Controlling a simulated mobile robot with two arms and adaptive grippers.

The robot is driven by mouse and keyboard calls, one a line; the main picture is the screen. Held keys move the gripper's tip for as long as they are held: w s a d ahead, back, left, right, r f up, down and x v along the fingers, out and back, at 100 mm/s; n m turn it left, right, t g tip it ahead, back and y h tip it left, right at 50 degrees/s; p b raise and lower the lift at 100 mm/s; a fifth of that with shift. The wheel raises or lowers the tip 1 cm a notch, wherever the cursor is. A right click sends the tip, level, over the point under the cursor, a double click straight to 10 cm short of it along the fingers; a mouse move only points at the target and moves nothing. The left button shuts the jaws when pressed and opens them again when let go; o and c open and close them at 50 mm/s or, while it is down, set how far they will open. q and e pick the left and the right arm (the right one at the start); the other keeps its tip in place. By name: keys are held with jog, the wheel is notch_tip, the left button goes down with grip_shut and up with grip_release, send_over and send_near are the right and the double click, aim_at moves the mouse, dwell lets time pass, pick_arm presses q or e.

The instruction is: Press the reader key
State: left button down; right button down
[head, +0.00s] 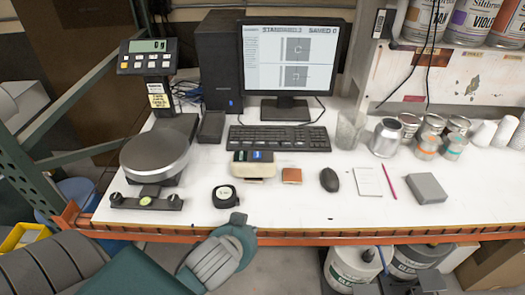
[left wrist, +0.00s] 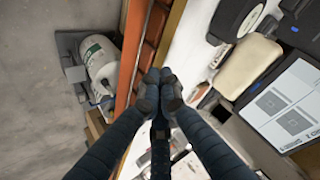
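The likely reader is a small cream device (head: 253,168) on the white table, in front of the keyboard. Its dark top strip carries a green and a blue patch (head: 262,156); I cannot tell which part is the key. It also shows in the left wrist view as a cream body (left wrist: 246,68). My left gripper (left wrist: 158,90) has its fingertips together, with nothing seen between them. It is over the table's front edge in that view, apart from the device. In the head view my left arm comes up from the bottom left, below the device. My right gripper is not in view.
A tape measure (head: 225,196) lies left-front of the device, and a brown block (head: 292,175) and black mouse (head: 329,180) lie to its right. A scale with a round plate (head: 155,157) stands at left. The keyboard (head: 278,138) and monitor (head: 291,58) are behind. The table front is mostly clear.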

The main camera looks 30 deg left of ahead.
pick_arm(q)
jog(key=w+a+r+m+t, duration=0.1)
jog(key=w+r+m+t, duration=0.3)
jog(key=w+r, duration=0.5)
jog(key=w+a+r+m+t, duration=0.1)
jog(key=w+r+m+t, duration=0.2)
jog(key=w+r+t, duration=0.65)
jog(key=d+r+m+g+h, duration=0.6)
jog(key=d+r+m+h, duration=0.75)
jog(key=m, duration=0.65)
jog(key=a+f+m+g+y, duration=0.2)
jog(key=a+f+g+y, duration=0.1)
jog(key=a, duration=0.8)
jog(key=a+f+m+g+y, duration=0.3)
jog(key=a+f, duration=0.5)
jog(key=a, duration=0.3)
jog(key=shift+w+a+f+m+g+y, duration=0.2)
jog(key=shift+w+m+g+y, duration=0.25)
jog(key=shift+y, duration=0.7)
